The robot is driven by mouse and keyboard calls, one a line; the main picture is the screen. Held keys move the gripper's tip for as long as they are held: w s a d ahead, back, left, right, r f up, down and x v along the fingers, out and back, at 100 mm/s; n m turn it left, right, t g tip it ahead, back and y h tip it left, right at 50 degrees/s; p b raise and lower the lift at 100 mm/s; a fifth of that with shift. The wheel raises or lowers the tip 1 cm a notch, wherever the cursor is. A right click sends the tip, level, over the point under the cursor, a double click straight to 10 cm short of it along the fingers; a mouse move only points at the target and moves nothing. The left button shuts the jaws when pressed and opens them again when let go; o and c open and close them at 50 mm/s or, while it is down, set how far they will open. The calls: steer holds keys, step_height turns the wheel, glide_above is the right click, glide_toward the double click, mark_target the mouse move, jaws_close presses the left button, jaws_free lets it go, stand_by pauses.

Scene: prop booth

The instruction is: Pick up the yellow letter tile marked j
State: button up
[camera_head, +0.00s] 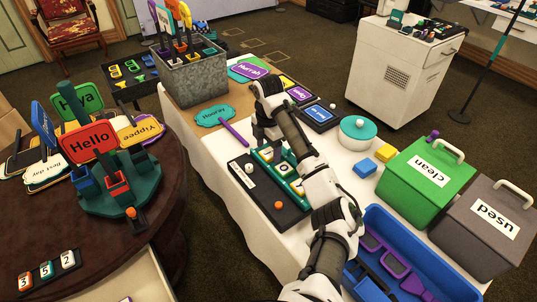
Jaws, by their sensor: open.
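No tile with a readable j shows in the head view. A small yellow patch (268,154) shows at the upper end of the black and green letter board (275,206), just below my gripper; I cannot tell its letter. My gripper (262,139) is open and hangs above the table near that end of the board. My arm covers the right side of the board.
A green bin (425,168) marked clean, a grey bin (484,222) and a blue tray (398,240) stand at the right. A teal-lidded bowl (358,132) is right of my arm. A metal box (193,82) of signs stands behind. A round table (110,245) is left.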

steer(key=shift+f, duration=0.45)
steer(key=c, duration=1.1)
steer(key=shift+o, duration=0.2)
steer(key=shift+r, duration=0.15)
